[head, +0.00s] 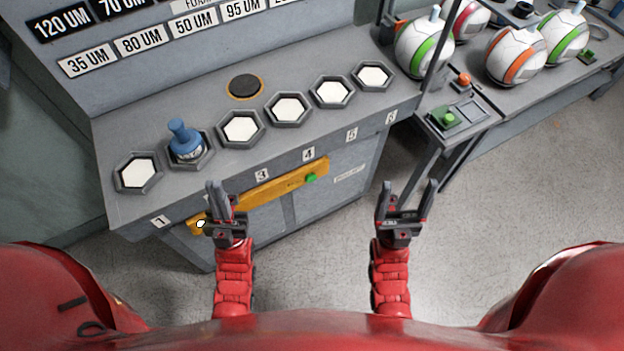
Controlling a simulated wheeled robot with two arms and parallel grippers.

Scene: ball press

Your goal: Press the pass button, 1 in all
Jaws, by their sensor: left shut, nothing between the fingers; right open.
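A green button (446,117) sits on the small grey console at the right. A second, smaller green button (312,178) is on the yellow bar across the bench front. I see no label that tells which one is the pass button. My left gripper (217,187) is shut and empty, in front of the left part of the yellow bar and covering some of it. My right gripper (408,184) is open and empty over the floor, below and left of the console. Neither gripper appears to touch a button.
The grey bench (200,117) has a row of hexagonal white-topped sockets; a blue-capped piece (184,140) stands in one. An orange button (463,79) is behind the console's green one. Several balls (515,55) rest on the right bench. Open floor (530,190) lies at the right.

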